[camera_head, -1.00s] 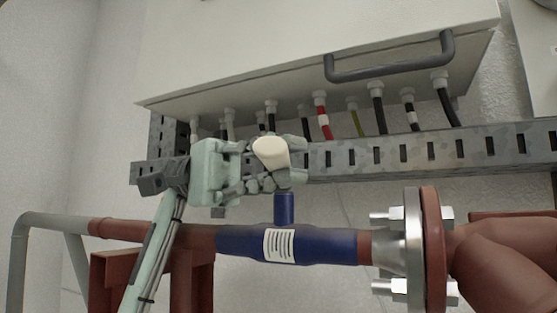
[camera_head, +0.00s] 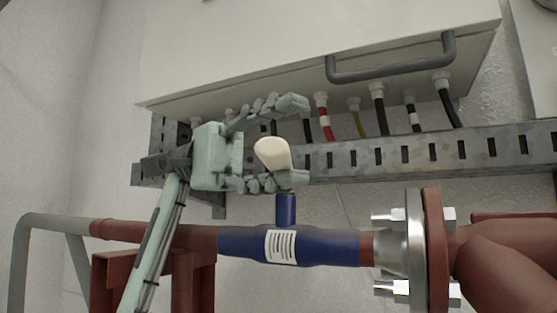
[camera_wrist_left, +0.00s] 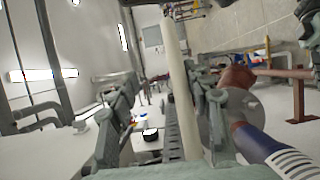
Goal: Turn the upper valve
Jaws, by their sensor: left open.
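The valve has a dark blue body (camera_head: 285,244) with a white label, a short blue stem (camera_head: 286,209) and a cream handle (camera_head: 272,153) above it. My left gripper (camera_head: 296,141) is open at the handle. One finger is well above the handle and the other is low, close to its lower edge and just over the stem. In the left wrist view the long cream handle (camera_wrist_left: 181,95) runs between the spread fingers (camera_wrist_left: 160,80), close to the right finger. Whether that finger touches it I cannot tell. My right gripper is not in view.
A white cabinet (camera_head: 240,60) with a dark grey handle (camera_head: 392,70) hangs above, with several cables (camera_head: 378,110) below it. A slotted metal rail (camera_head: 430,150) runs behind the gripper. A bolted flange (camera_head: 430,248) and brown pipe (camera_head: 505,262) are at the right.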

